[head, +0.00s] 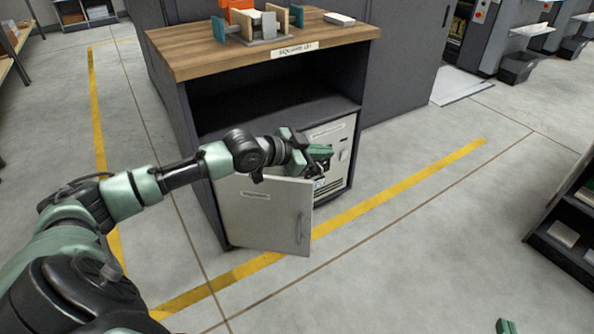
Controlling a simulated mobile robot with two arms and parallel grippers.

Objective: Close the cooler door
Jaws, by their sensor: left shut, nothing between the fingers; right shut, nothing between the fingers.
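The cooler door (262,212) is a light grey panel with a vertical handle (299,229). It stands swung open in front of the lower part of a dark cabinet. The cooler's pale front (343,134) shows to the right, behind the door. My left gripper (320,153) is shut and empty, just above the door's upper right corner and in front of the cooler. I cannot tell whether it touches the door. My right gripper (507,326) is shut and only its green tip shows at the bottom edge, far from the door.
The cabinet (200,135) has a wooden top (190,47) holding an orange and teal fixture (262,20). An open dark shelf space lies below the top. The floor right of the door is clear, with a yellow line (400,192). A dark rack (565,240) stands at the far right.

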